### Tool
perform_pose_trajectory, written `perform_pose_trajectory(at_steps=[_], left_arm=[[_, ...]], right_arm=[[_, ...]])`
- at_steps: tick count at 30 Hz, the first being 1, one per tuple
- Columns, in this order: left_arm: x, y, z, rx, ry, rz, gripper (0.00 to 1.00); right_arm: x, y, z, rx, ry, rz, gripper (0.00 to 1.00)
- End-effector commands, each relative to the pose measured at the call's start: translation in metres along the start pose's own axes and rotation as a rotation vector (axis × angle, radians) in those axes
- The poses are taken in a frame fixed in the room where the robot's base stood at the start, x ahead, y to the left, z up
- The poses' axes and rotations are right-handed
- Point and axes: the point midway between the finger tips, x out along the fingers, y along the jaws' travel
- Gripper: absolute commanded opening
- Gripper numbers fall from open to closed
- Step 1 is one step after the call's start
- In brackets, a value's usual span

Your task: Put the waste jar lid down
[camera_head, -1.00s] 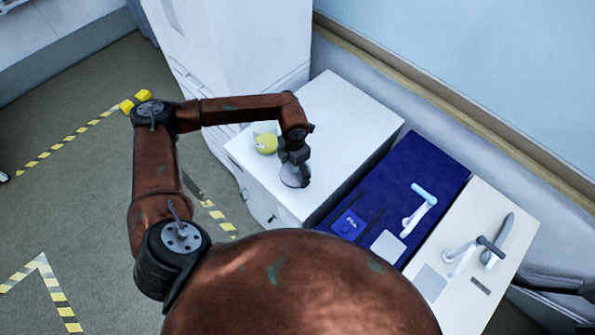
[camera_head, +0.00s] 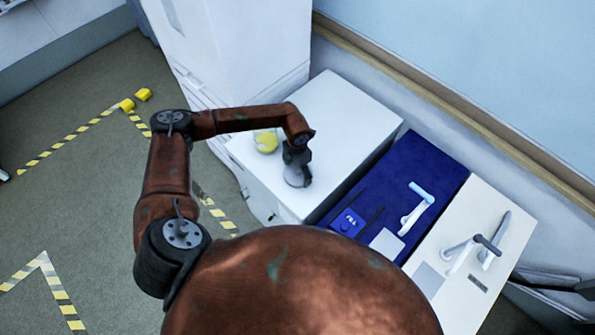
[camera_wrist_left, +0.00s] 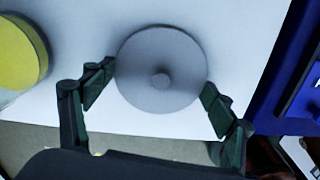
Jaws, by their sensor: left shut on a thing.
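The waste jar lid (camera_wrist_left: 160,55) is a round grey disc with a small knob in its middle. My left gripper (camera_wrist_left: 158,90) is shut on it, one dark finger at each side of the rim. In the head view my left gripper (camera_head: 297,158) points down over the white bench top, with the lid (camera_head: 298,178) under it. The lid is at or close to the bench surface; I cannot tell whether it touches. The waste jar (camera_head: 266,142), with yellow contents, stands to the left of the lid. My right gripper is not in view.
The white bench top (camera_head: 345,110) is clear to the right of and behind the lid. A blue mat (camera_head: 425,165) with a blue box (camera_head: 348,222) and a pale blue-handled tool (camera_head: 418,208) lies to the right. A tall white cabinet (camera_head: 250,50) stands behind.

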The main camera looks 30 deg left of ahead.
Motion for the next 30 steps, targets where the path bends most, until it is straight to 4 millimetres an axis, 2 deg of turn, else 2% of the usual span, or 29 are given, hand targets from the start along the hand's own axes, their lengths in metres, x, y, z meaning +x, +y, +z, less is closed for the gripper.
perform_pose_trajectory(at_steps=[1,2,9,20,23,30], left_arm=[[0.003,0.000,0.000,0.000,0.000,0.000,0.62],[0.003,0.000,0.000,0.000,0.000,0.000,0.79],[0.002,0.000,0.000,0.000,0.000,0.000,0.96],[-0.003,0.000,0.000,0.000,0.000,0.000,0.96],[-0.012,0.001,0.001,0.001,-0.002,0.002,0.96],[-0.060,0.001,0.001,0.001,-0.003,0.002,0.96]], right_arm=[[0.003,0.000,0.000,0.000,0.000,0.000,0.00],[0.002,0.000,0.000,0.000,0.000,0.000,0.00],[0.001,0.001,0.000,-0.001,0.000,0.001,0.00],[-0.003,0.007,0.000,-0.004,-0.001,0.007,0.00],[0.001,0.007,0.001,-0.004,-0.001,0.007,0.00],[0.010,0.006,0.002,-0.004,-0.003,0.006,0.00]])
